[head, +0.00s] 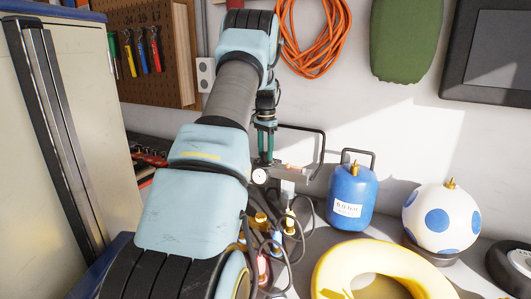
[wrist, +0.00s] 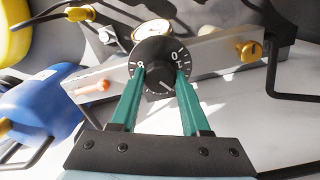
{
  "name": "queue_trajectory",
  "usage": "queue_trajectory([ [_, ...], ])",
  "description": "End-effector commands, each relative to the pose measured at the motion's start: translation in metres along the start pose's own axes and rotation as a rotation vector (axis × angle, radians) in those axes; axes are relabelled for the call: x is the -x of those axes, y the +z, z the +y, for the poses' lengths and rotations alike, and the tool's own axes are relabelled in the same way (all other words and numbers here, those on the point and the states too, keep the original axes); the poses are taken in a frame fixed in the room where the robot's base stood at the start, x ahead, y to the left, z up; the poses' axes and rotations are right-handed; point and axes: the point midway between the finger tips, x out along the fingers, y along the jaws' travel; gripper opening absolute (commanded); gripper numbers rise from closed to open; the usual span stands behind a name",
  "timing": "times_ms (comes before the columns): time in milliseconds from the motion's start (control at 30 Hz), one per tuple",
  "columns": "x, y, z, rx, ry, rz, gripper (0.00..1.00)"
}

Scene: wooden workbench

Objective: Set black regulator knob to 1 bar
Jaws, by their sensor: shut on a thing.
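The black regulator knob (wrist: 154,54) is in the middle of the wrist view, with white numerals and tick marks around its face. An 8 shows at its left and a 0 at its right; a white line points to the lower right. I cannot tell the exact setting. My gripper (wrist: 163,82) is shut on the knob, one green finger on each side. A round white gauge (wrist: 152,28) sits just behind the knob, on the grey metal bar (wrist: 215,52). In the head view my gripper (head: 265,148) is above the gauge (head: 260,176); the knob is not clearly visible there.
A blue canister (head: 351,197) stands right of the regulator. Hoses and brass fittings (head: 262,218) crowd the bench below. A white ball with blue spots (head: 441,218) and a yellow ring (head: 335,268) are farther right. A black handle frame (head: 322,150) stands close to my gripper.

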Motion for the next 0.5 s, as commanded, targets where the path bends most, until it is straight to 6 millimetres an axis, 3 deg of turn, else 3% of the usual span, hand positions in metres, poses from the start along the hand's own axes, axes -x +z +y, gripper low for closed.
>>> queue_trajectory([
  [500,0.0005,-0.0008,0.0002,0.489,-0.001,0.002,0.0],
])
